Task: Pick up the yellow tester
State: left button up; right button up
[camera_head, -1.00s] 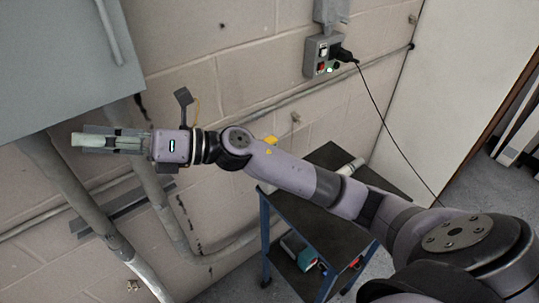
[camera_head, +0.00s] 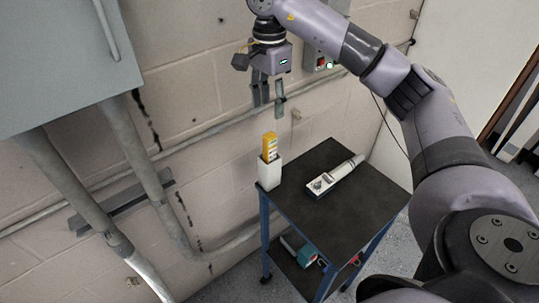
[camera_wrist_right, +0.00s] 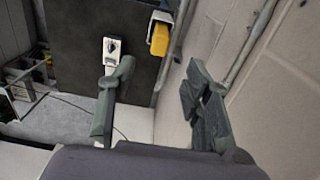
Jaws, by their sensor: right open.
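In the right wrist view the tester (camera_wrist_right: 160,38) shows beyond and between the spread fingers (camera_wrist_right: 160,105). My left gripper is not in view.
A white and grey handheld device (camera_head: 335,176) lies on the cart top (camera_head: 345,210). The block wall is close behind the cart. A grey cabinet (camera_head: 60,60) and pipes are at the left. Other items sit on the lower shelf.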

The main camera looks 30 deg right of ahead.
aim_at(270, 135)
notch_tip(270, 135, down, 10)
jog(key=shift+r+p, duration=0.25)
jog(key=shift+p, duration=0.9)
jog(key=shift+f+p, duration=0.3)
notch_tip(270, 135, down, 4)
jog(key=shift+s+r+p, duration=0.1)
jog(key=shift+r+p, duration=0.1)
jog(key=shift+p, duration=0.75)
jog(key=shift+f, duration=0.55)
grip_shut()
